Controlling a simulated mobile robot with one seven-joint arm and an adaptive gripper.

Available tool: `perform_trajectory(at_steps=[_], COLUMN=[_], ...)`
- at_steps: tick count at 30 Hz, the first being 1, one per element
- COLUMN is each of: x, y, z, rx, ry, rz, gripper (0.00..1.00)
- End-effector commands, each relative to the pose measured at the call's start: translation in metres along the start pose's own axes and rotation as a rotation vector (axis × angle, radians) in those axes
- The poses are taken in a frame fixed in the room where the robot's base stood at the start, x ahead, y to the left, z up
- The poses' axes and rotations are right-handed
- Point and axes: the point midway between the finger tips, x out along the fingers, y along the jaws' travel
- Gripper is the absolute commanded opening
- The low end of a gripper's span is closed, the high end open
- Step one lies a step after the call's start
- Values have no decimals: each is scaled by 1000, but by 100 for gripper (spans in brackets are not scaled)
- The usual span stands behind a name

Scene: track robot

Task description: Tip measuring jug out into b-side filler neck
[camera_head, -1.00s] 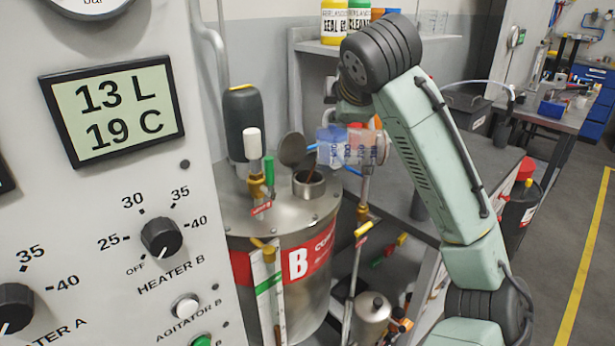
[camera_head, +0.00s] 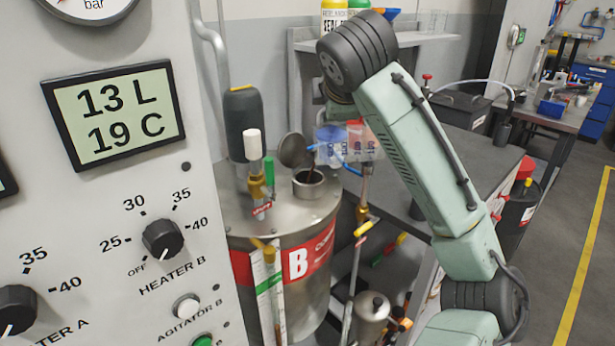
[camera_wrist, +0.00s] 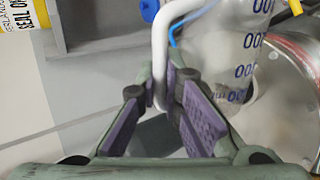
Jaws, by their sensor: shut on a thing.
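A white-handled valve (camera_head: 252,145) and a dark cylinder (camera_head: 243,118) rise from the lid left of the neck. The control panel (camera_head: 120,210) fills the left. A grey bench (camera_head: 455,150) and a shelf with bottles (camera_head: 335,18) stand behind.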

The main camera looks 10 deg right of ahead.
Motion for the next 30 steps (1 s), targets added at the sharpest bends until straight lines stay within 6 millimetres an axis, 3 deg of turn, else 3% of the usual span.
perform_trajectory(at_steps=[2, 5, 7, 12, 20, 30], x=[2, 14, 19, 24, 27, 49], y=[-3, -21, -30, -36, -40, -71], z=[6, 36, 67, 73, 77, 97], rx=[31, 223, 339, 455, 501, 747], ry=[17, 142, 219, 315, 344, 510], rz=[-1, -1, 2, 4, 5, 7], gripper=[0, 0, 0, 0, 0, 0])
